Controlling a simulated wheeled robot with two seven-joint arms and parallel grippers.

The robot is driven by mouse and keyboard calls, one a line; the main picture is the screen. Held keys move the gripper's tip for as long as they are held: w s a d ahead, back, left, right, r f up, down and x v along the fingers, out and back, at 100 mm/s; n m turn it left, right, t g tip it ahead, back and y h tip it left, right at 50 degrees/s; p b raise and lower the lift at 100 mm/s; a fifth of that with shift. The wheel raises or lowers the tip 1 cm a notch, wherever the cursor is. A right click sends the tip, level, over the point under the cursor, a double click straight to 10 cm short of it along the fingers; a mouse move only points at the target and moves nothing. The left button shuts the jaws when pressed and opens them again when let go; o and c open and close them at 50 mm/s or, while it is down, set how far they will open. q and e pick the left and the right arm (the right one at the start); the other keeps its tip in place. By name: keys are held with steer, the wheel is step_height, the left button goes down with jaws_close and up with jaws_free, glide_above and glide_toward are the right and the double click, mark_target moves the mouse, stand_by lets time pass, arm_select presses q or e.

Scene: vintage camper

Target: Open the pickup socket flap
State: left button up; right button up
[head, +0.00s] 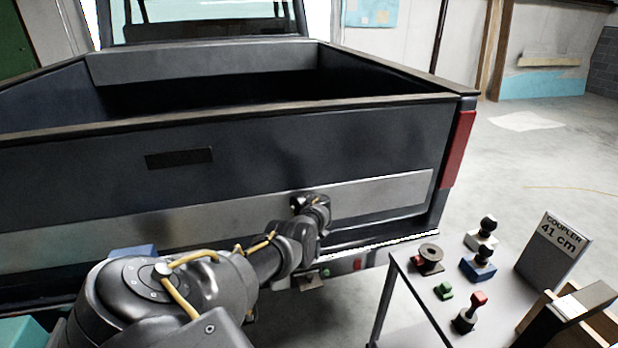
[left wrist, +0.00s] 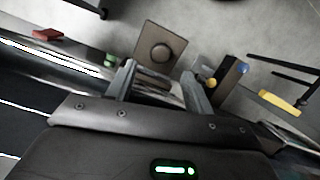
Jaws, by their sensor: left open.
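The dark pickup's tailgate (head: 250,150) and rear bumper (head: 380,252) fill the middle of the head view. My left arm reaches to the rear, and its dark wrist end (head: 310,208) is in front of the silver strip. In the left wrist view my left gripper (left wrist: 158,70) is open with nothing between its fingers. A brown square plate with a round dark centre (left wrist: 162,47) shows beyond the fingertips, apart from them. I cannot tell which part is the socket flap.
A table at right (head: 408,318) holds several coupler pieces, a stamp-like red-topped piece (head: 468,313) and a "COUPLER 41 cm" sign (head: 553,248). Open floor (head: 545,165) lies beyond it.

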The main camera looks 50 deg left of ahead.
arm_select(q)
steer(key=shift+p+v, duration=0.3)
steer(key=shift+v, duration=1.5)
